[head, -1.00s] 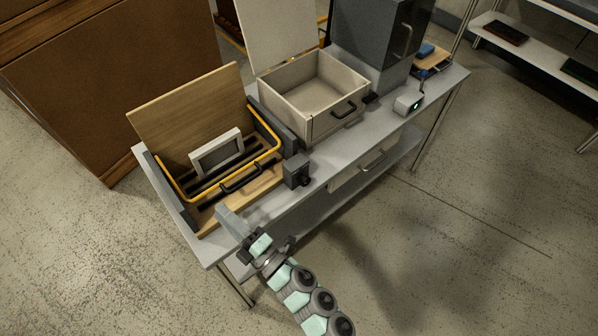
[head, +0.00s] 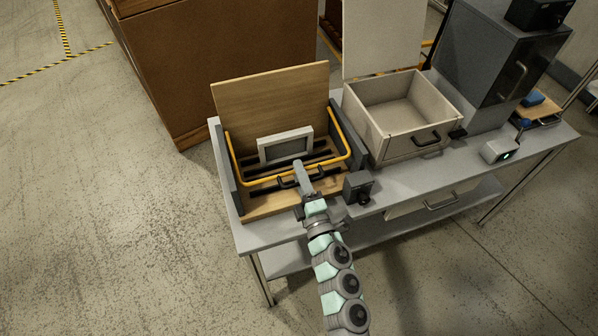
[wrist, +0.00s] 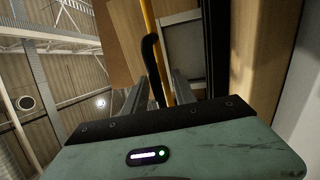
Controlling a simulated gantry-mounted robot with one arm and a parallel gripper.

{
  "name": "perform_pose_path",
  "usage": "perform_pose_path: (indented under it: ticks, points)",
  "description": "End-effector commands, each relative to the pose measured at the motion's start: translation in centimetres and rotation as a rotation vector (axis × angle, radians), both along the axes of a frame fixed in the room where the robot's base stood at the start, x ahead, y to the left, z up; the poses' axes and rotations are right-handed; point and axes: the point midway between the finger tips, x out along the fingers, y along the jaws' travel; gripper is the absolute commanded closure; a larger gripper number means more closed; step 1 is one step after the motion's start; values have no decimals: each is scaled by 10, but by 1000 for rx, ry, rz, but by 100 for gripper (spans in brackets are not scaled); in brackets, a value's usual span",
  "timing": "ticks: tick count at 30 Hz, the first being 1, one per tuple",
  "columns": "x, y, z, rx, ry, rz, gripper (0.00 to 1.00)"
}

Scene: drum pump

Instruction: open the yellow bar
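The yellow bar (head: 262,182) runs around the front of an open wooden box (head: 262,207) in the head view. A black handle (head: 287,184) shows at its front. My gripper (head: 299,170) is at this handle, coming from the front. In the wrist view the yellow bar (wrist: 149,22) and the black handle (wrist: 152,58) run between my two fingers (wrist: 158,95). The fingers stand apart, one on each side; I see no clear grip. My gripper hides part of the handle and bar in the head view.
A grey framed panel (head: 285,146) sits inside the box, with a raised wooden lid (head: 270,100) behind. A small dark block (head: 358,187) stands right of my gripper. Farther right are an open beige box (head: 415,150) and a grey cabinet (head: 490,60) on the bench (head: 400,180).

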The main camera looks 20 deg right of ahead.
Motion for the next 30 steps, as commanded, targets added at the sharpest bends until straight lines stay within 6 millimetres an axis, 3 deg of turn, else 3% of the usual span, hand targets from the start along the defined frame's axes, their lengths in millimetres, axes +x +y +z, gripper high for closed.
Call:
perform_pose_path:
  ticks: [11, 22, 30]
  points:
    - [5, 0, 1, 1, 0, 0, 68]
    - [5, 0, 1, 1, -1, 1, 99]
    - [5, 0, 2, 1, -2, 1, 100]
